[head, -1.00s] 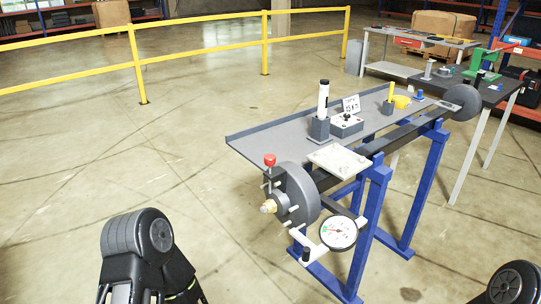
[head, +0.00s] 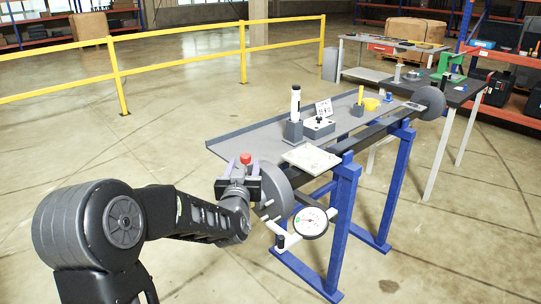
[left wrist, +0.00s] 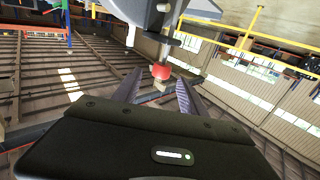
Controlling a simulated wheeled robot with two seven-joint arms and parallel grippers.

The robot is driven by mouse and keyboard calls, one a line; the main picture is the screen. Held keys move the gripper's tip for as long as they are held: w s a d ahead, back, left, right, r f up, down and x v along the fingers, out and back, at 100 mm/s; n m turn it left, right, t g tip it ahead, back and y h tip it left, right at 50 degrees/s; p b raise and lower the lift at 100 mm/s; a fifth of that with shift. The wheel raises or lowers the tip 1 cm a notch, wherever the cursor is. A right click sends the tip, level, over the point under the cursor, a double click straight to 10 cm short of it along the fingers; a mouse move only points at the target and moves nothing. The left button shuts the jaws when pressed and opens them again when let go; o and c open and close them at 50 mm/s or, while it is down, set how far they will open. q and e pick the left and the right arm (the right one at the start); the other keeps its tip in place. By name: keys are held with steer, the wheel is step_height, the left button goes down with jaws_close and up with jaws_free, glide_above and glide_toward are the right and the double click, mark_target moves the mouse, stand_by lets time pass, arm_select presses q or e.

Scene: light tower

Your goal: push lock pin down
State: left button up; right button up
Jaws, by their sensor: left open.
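The lock pin shows as a red knob (head: 245,158) at the top of the near dark round hub (head: 277,190), on the near end of the blue-legged stand. My left gripper (head: 239,174) is at the hub's near face, close below the knob in the picture. In the left wrist view the red knob (left wrist: 160,72) appears between the two open fingers of my left gripper (left wrist: 158,86), near their tips. I cannot tell whether a finger touches it. The gripper hides part of the hub's near face. My right gripper is not in view.
A yellow rail (head: 180,59) stands farther back. The floor left is clear.

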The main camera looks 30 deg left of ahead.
arm_select(q)
steer(key=shift+a+f, duration=0.15)
steer(key=shift+a, duration=0.05)
steer(key=shift+d, duration=0.1)
steer(key=shift+w, duration=0.1)
steer(key=p+x, duration=0.2)
steer(key=x, duration=0.5)
steer(key=shift+w+a, duration=0.2)
steer(key=shift+w, duration=0.1)
steer(key=shift+c, duration=0.4)
jaws_close()
stand_by(0.7)
